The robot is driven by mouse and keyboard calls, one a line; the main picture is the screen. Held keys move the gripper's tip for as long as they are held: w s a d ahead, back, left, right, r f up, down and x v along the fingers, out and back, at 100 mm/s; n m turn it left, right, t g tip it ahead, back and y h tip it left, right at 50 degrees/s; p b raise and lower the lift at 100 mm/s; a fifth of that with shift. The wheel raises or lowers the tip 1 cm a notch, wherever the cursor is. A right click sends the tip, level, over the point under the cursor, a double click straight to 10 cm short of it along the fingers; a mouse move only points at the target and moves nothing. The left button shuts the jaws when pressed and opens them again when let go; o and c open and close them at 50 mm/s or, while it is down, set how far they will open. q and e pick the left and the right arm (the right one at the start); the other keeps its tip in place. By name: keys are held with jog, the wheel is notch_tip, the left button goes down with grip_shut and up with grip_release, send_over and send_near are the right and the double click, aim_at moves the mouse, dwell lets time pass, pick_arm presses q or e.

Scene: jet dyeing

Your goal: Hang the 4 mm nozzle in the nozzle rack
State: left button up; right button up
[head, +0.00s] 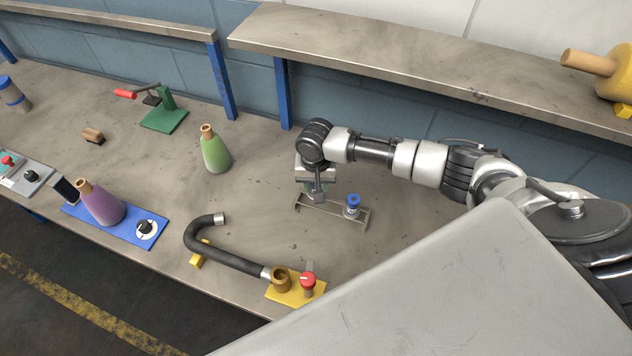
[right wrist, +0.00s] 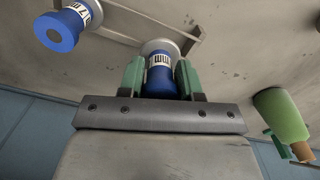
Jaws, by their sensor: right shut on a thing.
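The nozzle rack (head: 333,213), a low metal frame, stands on the bench under my right gripper (head: 317,196). In the right wrist view, the green fingers of my right gripper (right wrist: 161,80) are shut on a blue nozzle (right wrist: 160,80) with a white label band and a pale flange. The held nozzle is at the rack's bar (right wrist: 150,14); I cannot tell whether it rests in the rack. A second blue nozzle (head: 352,206) stands at the rack's right end, and it shows at the upper left of the wrist view (right wrist: 66,27). My left gripper is out of view.
A green bottle (head: 215,151) stands left of the rack. A black hose (head: 203,243) and a yellow plate with a red knob (head: 290,289) lie nearer the front edge. A raised shelf (head: 420,65) runs behind. The bench between bottle and rack is clear.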

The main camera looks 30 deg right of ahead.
jog(key=shift+f+b, duration=0.8)
jog(key=shift+f, duration=1.15)
jog(key=o, duration=1)
notch_tip(320, 180, up, 11)
jog(key=shift+f+b, duration=0.1)
jog(key=shift+b, duration=0.45)
